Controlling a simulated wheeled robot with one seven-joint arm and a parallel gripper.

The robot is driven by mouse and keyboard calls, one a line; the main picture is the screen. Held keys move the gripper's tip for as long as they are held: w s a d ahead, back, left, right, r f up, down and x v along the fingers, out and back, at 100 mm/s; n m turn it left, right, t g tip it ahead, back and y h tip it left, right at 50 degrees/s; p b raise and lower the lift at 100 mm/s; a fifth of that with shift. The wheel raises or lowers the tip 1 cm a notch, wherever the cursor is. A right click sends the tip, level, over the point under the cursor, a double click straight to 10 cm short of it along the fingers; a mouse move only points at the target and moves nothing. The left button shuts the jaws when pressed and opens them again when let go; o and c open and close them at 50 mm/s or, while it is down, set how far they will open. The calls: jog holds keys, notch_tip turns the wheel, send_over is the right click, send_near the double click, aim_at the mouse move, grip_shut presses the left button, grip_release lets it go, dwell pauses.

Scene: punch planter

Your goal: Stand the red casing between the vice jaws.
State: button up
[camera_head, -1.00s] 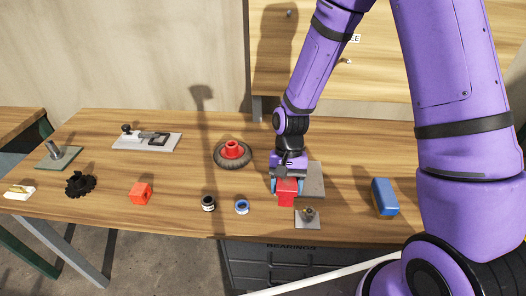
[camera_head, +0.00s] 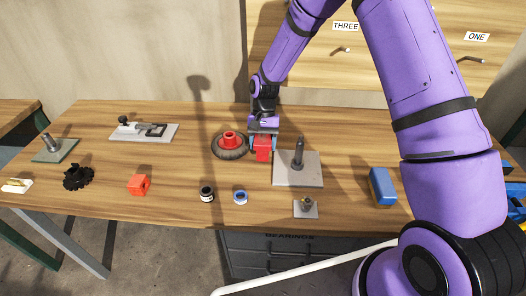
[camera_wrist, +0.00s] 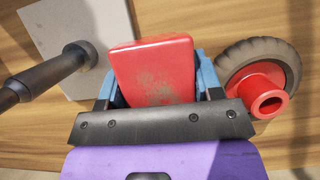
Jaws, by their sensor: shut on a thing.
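A red block-shaped casing (camera_head: 262,154) is in my gripper (camera_head: 262,141), between its blue fingers. In the wrist view the casing (camera_wrist: 154,70) fills the space between the fingers of my gripper (camera_wrist: 160,88), with its worn face towards the camera. In the head view it is beside the right edge of the dark wheel; its height above the table is hard to tell. A flat grey fixture (camera_head: 157,138) with a black knob and dark jaw-like parts lies at the back left and looks like the vice. My gripper is well to its right.
The wheel with a red hub (camera_head: 229,149) is close left of my gripper. A grey plate (camera_head: 285,180) with an upright post is close right. An orange-red block (camera_head: 138,185), black gear (camera_head: 77,177) and two rings stand in front. A blue block (camera_head: 381,187) lies right.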

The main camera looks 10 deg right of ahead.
aim_at(263, 152)
jog(key=shift+f, duration=1.75)
jog(key=shift+f, duration=0.15)
jog(key=o, duration=1.3)
jog(key=shift+o, duration=0.2)
jog(key=v, duration=1.2)
jog(key=shift+r, duration=0.35)
